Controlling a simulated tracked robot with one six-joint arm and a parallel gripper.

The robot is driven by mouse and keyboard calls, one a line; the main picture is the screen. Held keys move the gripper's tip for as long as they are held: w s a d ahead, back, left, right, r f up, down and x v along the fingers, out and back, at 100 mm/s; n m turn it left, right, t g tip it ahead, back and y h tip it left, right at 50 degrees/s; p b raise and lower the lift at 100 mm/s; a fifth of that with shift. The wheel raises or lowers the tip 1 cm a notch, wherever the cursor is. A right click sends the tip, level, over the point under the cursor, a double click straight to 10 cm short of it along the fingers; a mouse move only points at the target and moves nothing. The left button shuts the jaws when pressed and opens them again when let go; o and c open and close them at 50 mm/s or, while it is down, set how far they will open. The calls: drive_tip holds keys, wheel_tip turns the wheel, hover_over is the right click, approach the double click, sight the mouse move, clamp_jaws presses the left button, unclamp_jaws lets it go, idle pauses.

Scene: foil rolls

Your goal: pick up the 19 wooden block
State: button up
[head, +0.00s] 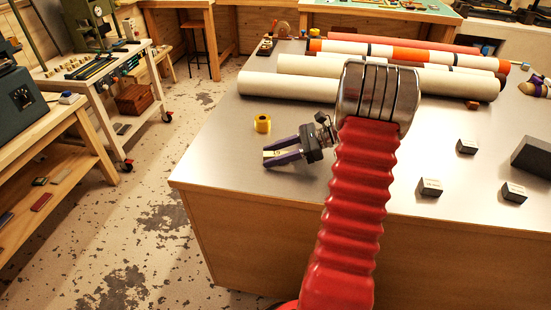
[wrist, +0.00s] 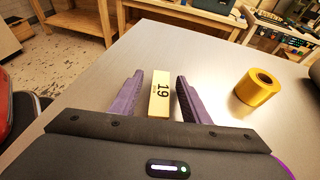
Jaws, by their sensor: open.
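The wooden block marked 19 (wrist: 159,100) is pale yellow and lies on the grey tabletop in the wrist view. It sits between the two purple fingers of my gripper (wrist: 160,78), with a gap visible on each side. My gripper is open and not closed on the block. In the head view my gripper (head: 266,157) is low over the left part of the table, fingers pointing left. A pale bit shows between the fingers there, mostly hidden by them.
A yellow tape roll (head: 262,123) stands just behind my gripper; it also shows in the wrist view (wrist: 258,88). Long rolls (head: 290,88) lie across the back of the table. Several dark metal blocks (head: 430,187) are at the right. The table's left edge is close.

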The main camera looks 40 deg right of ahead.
sight(274, 154)
drive_tip(key=shift+c, duration=0.7)
clamp_jaws()
drive_tip(key=shift+r, duration=0.1)
wheel_tip(274, 154, up, 10)
drive_tip(key=shift+f, duration=0.1)
